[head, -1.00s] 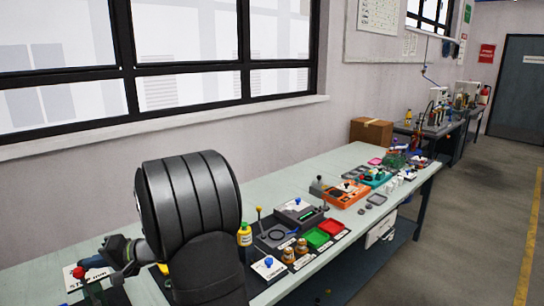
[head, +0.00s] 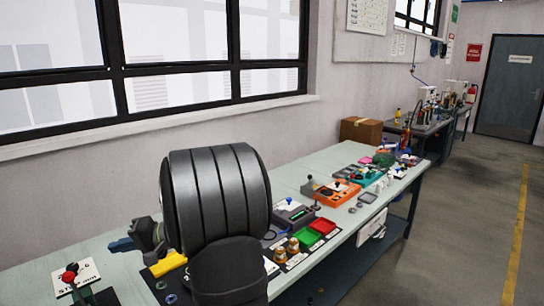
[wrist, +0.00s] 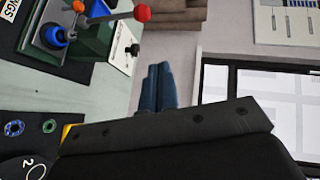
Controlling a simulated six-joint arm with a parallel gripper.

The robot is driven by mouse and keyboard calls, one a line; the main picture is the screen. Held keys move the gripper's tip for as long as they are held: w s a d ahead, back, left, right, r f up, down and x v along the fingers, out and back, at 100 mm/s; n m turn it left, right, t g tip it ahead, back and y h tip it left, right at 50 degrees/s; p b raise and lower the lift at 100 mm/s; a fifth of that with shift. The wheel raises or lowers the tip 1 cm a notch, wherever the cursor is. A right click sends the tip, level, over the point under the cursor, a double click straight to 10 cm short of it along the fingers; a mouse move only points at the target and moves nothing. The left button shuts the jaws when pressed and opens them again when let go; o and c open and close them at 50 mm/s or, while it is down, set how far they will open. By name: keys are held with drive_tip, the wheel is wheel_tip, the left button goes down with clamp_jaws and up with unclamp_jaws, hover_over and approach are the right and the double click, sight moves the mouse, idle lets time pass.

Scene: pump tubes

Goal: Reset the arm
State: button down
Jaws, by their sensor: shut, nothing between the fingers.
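My gripper (head: 122,244) is at the left of the head view, beyond my large dark arm link, over the bench. Its blue-grey fingers (wrist: 157,88) show in the wrist view, closed together with nothing held between them. The wrist view looks sideways, with the bench at the left and the wall and window at the right. My arm hides part of the bench in the head view.
The pale bench (head: 315,170) runs along the wall, with several coloured devices and red and green trays (head: 322,226). A red-knobbed lever (head: 70,270) stands near the left front; its red ball (wrist: 142,13) shows in the wrist view. A cardboard box (head: 361,130) stands farther back.

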drive_tip(key=s+a+f, duration=0.4)
drive_tip(key=a, duration=0.5)
drive_tip(key=w+d+f+m+y, duration=0.5)
drive_tip(key=w+d+f, duration=0.3)
drive_tip(key=w+d, duration=0.2)
drive_tip(key=shift+d+f+y, duration=0.25)
drive_tip(key=shift+d+y, duration=0.05)
drive_tip(key=shift+y, duration=0.4)
